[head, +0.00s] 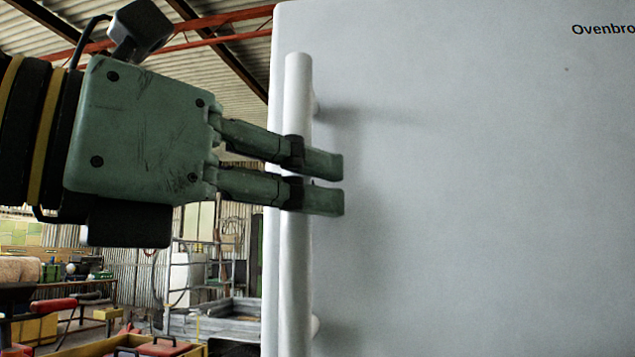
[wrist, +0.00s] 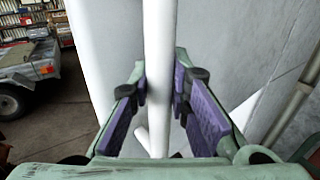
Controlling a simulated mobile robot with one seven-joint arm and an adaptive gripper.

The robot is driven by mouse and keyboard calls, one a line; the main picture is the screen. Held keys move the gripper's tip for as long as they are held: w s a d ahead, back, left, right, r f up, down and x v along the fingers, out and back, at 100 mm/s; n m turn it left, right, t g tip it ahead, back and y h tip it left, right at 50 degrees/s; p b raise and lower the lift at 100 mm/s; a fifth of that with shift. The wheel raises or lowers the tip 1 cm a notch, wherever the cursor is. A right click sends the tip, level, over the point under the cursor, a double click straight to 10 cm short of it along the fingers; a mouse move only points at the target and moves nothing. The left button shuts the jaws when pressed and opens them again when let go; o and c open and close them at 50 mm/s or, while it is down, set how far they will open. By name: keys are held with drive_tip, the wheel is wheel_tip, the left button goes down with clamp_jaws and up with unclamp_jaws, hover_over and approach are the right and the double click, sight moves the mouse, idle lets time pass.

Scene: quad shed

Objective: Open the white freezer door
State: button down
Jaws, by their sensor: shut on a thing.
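The white freezer door (head: 480,190) fills the right of the head view, with lettering at its top right. Its upright white bar handle (head: 297,90) runs along the door's left edge. My green gripper (head: 326,183) comes in from the left, and its fingers cross the handle around mid-height. In the wrist view, the handle (wrist: 159,45) runs between the purple-padded fingers of my gripper (wrist: 159,85). My gripper is shut on the handle. The fingers partly cover the handle in the head view. I cannot tell whether the door stands ajar.
A workshop shows to the left of the freezer, with a workbench, a red-handled tool (head: 52,305) and a grey metal trailer (head: 225,318). A wheeled trailer (wrist: 25,80) also stands at the left of the wrist view, with bare floor between it and the white door.

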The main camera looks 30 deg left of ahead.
drive_tip(key=c, duration=1.5)
unclamp_jaws()
drive_tip(key=shift+s, duration=0.1)
drive_tip(key=v, duration=0.7)
drive_tip(key=shift+s, duration=0.2)
